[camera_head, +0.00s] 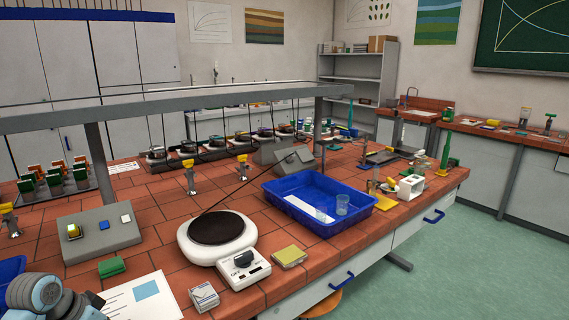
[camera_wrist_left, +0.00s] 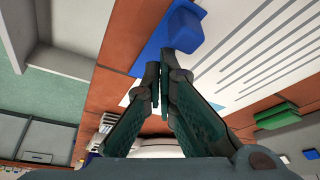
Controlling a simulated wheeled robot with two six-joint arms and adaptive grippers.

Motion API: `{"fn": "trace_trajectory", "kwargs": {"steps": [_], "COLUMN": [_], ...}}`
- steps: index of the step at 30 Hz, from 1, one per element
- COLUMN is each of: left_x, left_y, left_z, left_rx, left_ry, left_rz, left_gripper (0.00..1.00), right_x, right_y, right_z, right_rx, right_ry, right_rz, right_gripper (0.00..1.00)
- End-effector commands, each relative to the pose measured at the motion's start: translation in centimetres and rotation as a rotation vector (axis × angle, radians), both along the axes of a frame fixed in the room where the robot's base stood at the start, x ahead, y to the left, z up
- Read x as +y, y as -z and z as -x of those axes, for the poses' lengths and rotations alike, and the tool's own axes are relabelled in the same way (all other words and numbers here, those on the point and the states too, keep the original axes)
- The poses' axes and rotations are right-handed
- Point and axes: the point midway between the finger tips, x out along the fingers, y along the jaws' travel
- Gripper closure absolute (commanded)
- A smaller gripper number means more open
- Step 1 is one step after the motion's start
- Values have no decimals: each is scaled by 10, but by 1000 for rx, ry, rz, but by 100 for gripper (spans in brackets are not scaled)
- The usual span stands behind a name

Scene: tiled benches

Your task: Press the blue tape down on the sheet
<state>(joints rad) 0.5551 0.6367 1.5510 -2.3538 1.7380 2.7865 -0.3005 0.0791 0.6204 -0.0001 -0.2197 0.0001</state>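The white sheet (camera_head: 120,301) lies at the bench's near left, with a light blue square (camera_head: 146,289) and thin lines on it. In the left wrist view the sheet (camera_wrist_left: 255,50) shows grey lines and a blue piece (camera_wrist_left: 183,30) with a raised, block-like part; I cannot tell how it is attached. My left gripper (camera_wrist_left: 159,84) has its fingertips together just below the blue piece in the picture, with nothing seen between them. I cannot tell whether they touch it. My left arm enters the head view at the lower left; its fingertips are not clear there. My right gripper is out of view.
Green blocks (camera_head: 112,267) lie just behind the sheet, below a grey box with buttons (camera_head: 101,232). A hot plate (camera_head: 217,234), a small pale box (camera_head: 204,297) and a yellow-green pad (camera_head: 289,257) stand to the right. A blue tray (camera_head: 318,204) sits farther right.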

Motion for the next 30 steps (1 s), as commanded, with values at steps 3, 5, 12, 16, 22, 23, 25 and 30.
{"fn": "trace_trajectory", "kwargs": {"steps": [3, 5, 12, 16, 22, 23, 25, 30], "left_x": [0, 0, 0, 0, 0, 0, 0, 0], "left_y": [2, 3, 8, 11, 15, 15, 16, 16], "left_z": [0, 0, 0, 0, 0, 0, 0, 0], "left_rx": [0, 0, 0, 0, 0, 1, 1, 1], "left_ry": [0, 0, 0, 0, 0, 0, 0, 0], "left_rz": [0, 0, 0, 0, 1, 0, 0, 0], "left_gripper": [100, 100, 100, 100, 100, 100, 100, 100], "right_x": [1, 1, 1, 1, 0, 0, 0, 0], "right_y": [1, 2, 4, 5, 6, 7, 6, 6], "right_z": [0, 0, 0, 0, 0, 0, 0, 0], "right_rx": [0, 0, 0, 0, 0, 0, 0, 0], "right_ry": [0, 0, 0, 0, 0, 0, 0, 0], "right_rz": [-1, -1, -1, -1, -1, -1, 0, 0], "right_gripper": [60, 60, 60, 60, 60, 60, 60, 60]}}
